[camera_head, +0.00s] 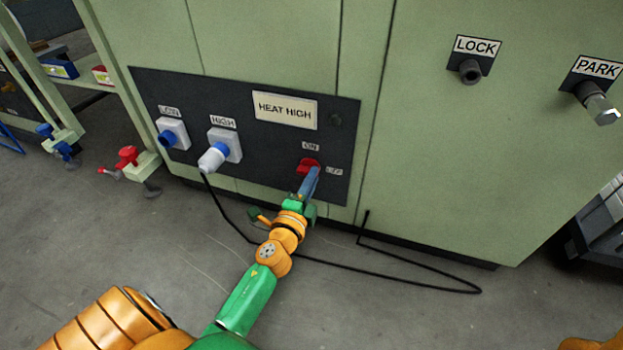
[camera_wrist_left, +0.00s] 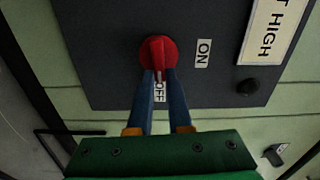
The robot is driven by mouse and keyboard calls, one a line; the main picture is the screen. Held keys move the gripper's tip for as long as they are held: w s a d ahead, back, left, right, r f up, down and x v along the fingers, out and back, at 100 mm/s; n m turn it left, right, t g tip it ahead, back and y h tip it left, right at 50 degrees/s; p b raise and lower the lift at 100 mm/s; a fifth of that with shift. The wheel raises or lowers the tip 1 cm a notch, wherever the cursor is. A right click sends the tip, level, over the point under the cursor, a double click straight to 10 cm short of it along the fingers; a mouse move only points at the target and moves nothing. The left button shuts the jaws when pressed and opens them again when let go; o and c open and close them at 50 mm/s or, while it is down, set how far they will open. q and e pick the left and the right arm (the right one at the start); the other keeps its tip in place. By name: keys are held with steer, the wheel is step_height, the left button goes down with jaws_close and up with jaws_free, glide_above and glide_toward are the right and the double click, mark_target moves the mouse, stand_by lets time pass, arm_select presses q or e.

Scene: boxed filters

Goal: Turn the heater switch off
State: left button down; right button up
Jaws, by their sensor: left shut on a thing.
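The red heater switch (camera_head: 309,164) sits low on the dark panel, with the ON label (camera_head: 311,146) above it and the OFF label (camera_head: 334,170) to its right. My left gripper (camera_head: 312,176) reaches it from below and is shut on it. In the left wrist view the blue fingers (camera_wrist_left: 160,76) meet the red switch (camera_wrist_left: 158,48). Its raised ridge runs up and down there, in line with the OFF label (camera_wrist_left: 160,92) between the fingers. The ON label (camera_wrist_left: 203,53) is to the right. My right gripper is out of view.
The HEAT HIGH sign (camera_head: 285,110) and a dark round lamp (camera_head: 336,119) are above the switch. A black cable (camera_head: 400,271) lies on the floor. LOCK (camera_head: 470,71) and PARK (camera_head: 597,103) fittings are at upper right.

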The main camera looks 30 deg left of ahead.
arm_select(q)
steer(key=shift+f+m, duration=0.1)
steer(key=shift+m, duration=0.3)
stand_by(0.3)
steer(key=c, duration=0.8)
jaws_free()
steer(key=shift+c, duration=0.2)
steer(key=v, duration=0.7)
steer(key=shift+s, duration=0.1)
